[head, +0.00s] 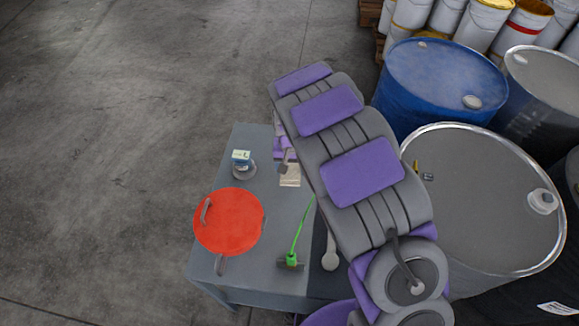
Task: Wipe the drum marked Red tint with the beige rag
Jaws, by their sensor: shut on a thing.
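My gripper (287,163) is over the far right part of the grey table, partly hidden behind my arm. It is shut on the beige rag (290,178), which shows as a small pale patch at the fingertips; I cannot tell whether it touches the tabletop. A round red thing (230,222) with a grey handle is at the table's left, apart from the rag. I cannot tell whether it is the Red tint drum, as no such marking is readable. Large drums stand to the right: a blue one (440,80) and a grey-topped one (480,200).
The grey table (255,275) also holds a small round thing with a pale green-and-white block (241,158), a green cord on a dark block (291,262) and a pale round-ended tool (330,259). White pails (450,17) stand at the back right. The left floor is clear.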

